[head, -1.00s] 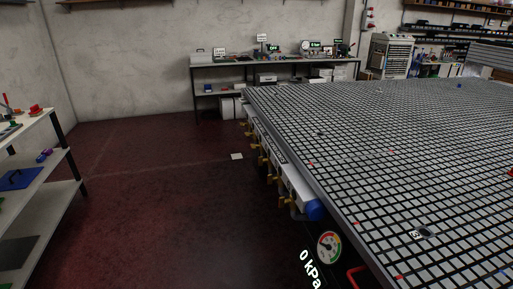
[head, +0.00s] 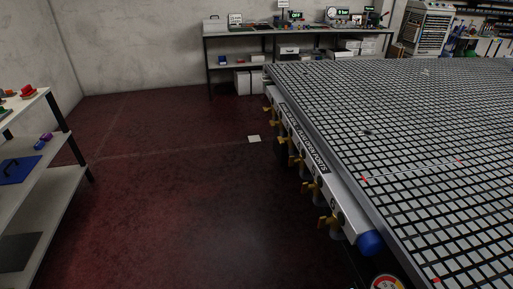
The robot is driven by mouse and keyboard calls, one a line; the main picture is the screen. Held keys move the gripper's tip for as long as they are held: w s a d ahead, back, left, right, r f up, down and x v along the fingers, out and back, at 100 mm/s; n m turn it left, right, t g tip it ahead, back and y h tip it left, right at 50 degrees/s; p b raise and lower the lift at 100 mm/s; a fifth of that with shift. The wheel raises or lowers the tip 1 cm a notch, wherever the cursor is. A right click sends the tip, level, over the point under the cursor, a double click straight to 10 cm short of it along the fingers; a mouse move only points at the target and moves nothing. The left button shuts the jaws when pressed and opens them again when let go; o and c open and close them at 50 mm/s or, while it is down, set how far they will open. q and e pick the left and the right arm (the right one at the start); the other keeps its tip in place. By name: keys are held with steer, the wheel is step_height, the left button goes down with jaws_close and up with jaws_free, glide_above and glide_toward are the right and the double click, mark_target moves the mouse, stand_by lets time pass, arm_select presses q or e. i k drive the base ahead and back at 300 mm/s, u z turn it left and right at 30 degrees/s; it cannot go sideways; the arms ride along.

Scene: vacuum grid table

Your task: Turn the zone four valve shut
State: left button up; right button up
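A row of several brass valves with yellow handles runs along a grey manifold (head: 347,213) on the left side of the vacuum grid table (head: 318,118). The nearest valve (head: 330,222) is by the manifold's blue end cap (head: 370,243). Others, such as this valve (head: 311,190) and this one (head: 295,160), recede toward the back. The zone labels are too small to read, so I cannot tell which valve is zone four. A round gauge (head: 387,282) is cut off at the bottom edge. Neither of my grippers is in view.
A shelf unit (head: 62,165) stands at the left. A workbench (head: 235,33) stands along the back wall.

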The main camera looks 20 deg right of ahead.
mark_target(291, 161)
steer(key=z, duration=0.05)
steer(key=i, duration=1.05)
steer(key=z, duration=1.25)
steer(key=i, duration=0.8)
steer(key=z, duration=0.8)
